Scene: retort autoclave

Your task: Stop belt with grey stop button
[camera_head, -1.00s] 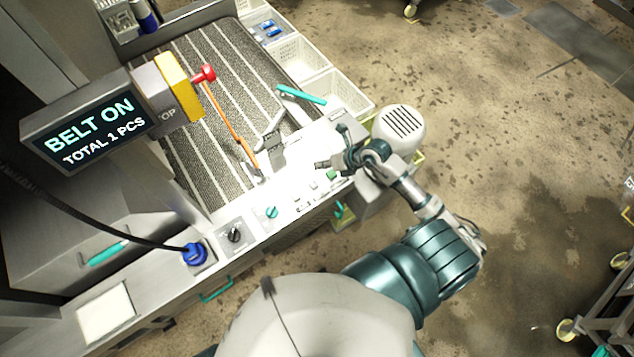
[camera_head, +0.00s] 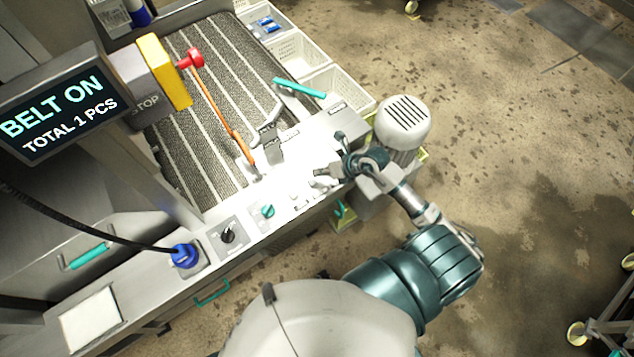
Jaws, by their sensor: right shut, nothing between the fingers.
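The belt (camera_head: 213,105) is dark with pale stripes, and the display (camera_head: 58,108) reads "BELT ON" and "TOTAL 1 PCS". The pale control panel (camera_head: 283,207) runs along the belt's near end and carries small buttons in strong glare. I cannot tell for sure which one is the grey stop button. My right gripper (camera_head: 324,175) is shut and empty over the panel's right part, hiding some of the buttons. I cannot tell whether it touches the panel. My left gripper is not in view.
A teal knob (camera_head: 267,211), black knob (camera_head: 227,236) and blue plug (camera_head: 184,255) line the panel. A pale motor (camera_head: 403,123) stands right of my gripper; white bins (camera_head: 338,88) lie beyond.

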